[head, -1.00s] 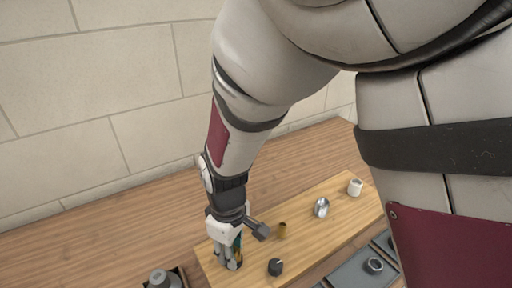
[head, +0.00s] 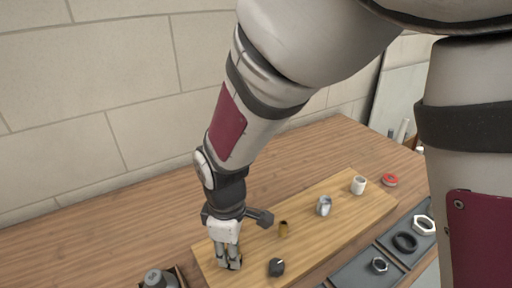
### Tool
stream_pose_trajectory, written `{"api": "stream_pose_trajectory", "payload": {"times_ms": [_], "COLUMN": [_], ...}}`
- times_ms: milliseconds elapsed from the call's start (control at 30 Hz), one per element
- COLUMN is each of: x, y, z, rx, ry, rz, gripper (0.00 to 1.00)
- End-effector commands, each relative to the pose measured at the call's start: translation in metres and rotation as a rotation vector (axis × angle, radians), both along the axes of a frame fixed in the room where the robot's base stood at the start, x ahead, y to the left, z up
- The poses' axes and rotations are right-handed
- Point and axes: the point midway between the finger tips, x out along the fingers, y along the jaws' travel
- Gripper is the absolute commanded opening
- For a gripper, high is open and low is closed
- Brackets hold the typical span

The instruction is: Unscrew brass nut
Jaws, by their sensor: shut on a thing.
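My gripper (head: 230,265) points down at the near left end of the wooden board (head: 345,232). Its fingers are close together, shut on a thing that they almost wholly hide. This looks like the place of the brass nut, but I cannot make out the nut's shape or its thread. A small brass-coloured stub (head: 283,229) stands upright on the board, right of my gripper and apart from it.
A black fitting (head: 276,267) stands right of my gripper. A silver fitting (head: 324,206) and a white one (head: 358,186) stand farther along. Dark trays (head: 362,272) hold a black ring (head: 404,242) and nuts. A red roll (head: 389,181) lies behind. A grey part (head: 158,279) is lower left.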

Motion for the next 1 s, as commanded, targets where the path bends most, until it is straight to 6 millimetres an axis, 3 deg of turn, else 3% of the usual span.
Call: {"api": "stream_pose_trajectory", "payload": {"times_ms": [1000], "x": [0.0021], "y": [-0.0003], "z": [-0.0060], "rx": [-0.001], "ry": [0.009], "rz": [0.396], "gripper": [0.00]}}
